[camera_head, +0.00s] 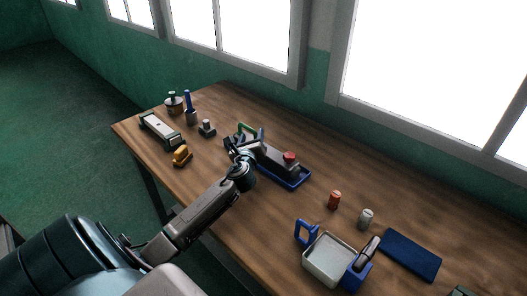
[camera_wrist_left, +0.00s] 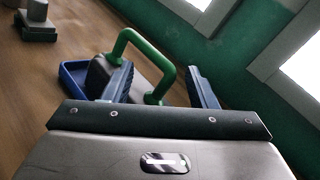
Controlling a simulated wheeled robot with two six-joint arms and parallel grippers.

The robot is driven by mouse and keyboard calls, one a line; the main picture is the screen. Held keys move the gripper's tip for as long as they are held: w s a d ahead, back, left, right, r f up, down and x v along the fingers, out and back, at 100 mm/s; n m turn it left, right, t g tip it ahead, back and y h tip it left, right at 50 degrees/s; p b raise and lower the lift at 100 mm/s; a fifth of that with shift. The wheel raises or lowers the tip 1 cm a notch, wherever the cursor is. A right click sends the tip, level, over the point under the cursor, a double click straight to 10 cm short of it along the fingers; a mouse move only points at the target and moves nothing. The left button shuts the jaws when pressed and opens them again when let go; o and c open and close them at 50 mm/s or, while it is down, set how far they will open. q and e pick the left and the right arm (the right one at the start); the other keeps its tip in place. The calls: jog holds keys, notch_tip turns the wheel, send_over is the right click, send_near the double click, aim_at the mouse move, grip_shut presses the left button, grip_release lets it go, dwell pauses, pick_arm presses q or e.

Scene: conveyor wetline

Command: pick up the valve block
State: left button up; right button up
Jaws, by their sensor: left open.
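The green handle also shows in the head view (camera_head: 246,127), just beyond my left gripper (camera_head: 248,137). In the left wrist view my left gripper (camera_wrist_left: 165,82) is open, its blue fingers on either side of the handle, not closed on it. I cannot tell for certain which is the valve block.
Right are an orange cylinder (camera_head: 334,199), a grey cylinder (camera_head: 366,218), a grey bin (camera_head: 326,273) and a blue mat (camera_head: 411,255).

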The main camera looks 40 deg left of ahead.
pick_arm(q)
jog(key=shift+x, duration=1.05)
jog(key=shift+c, duration=0.2)
grip_shut()
dwell(0.4)
